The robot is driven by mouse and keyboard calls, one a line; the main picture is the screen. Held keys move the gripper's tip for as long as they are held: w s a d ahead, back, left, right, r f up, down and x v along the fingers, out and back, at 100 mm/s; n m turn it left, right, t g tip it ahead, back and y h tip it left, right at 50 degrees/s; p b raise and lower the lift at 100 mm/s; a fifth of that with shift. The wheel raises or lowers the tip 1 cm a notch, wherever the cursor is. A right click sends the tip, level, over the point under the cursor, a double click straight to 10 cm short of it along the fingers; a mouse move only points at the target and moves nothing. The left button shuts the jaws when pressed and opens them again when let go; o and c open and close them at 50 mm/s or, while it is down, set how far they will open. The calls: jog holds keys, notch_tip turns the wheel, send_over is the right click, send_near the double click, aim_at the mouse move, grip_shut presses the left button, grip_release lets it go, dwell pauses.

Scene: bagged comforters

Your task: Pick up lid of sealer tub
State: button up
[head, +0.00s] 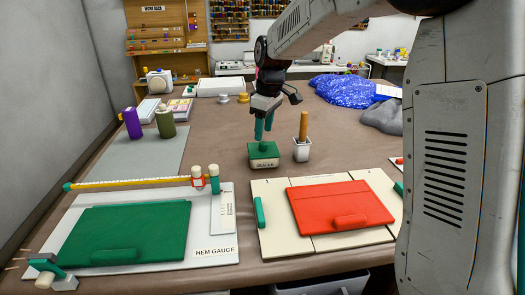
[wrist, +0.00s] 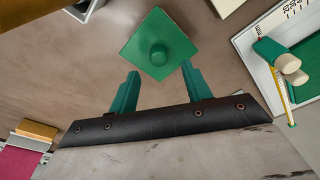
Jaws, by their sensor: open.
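The sealer tub (head: 264,163) is a small pale box with a dark label, standing on the brown table. Its square green lid (head: 262,149) sits on top of it. In the wrist view the lid (wrist: 150,30) shows a round green knob (wrist: 158,56) at its middle. My gripper (head: 264,137) points down just above the lid. In the wrist view my gripper (wrist: 160,70) is open, its two teal fingers spread on either side below the knob, with nothing between them. Whether the fingertips touch the lid cannot be told.
A white cup (head: 302,152) holding a wooden stick stands close right of the tub. In front lie a white hem gauge board (head: 215,250) with a green panel and a cream board (head: 270,190) with a red panel. Purple (head: 132,123) and olive (head: 165,123) spools stand left.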

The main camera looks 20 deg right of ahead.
aim_at(263, 142)
notch_tip(263, 142, down, 4)
jog(key=shift+w+f, duration=0.1)
jog(key=shift+f, duration=0.05)
grip_shut()
notch_tip(263, 142, up, 10)
dwell(0.7)
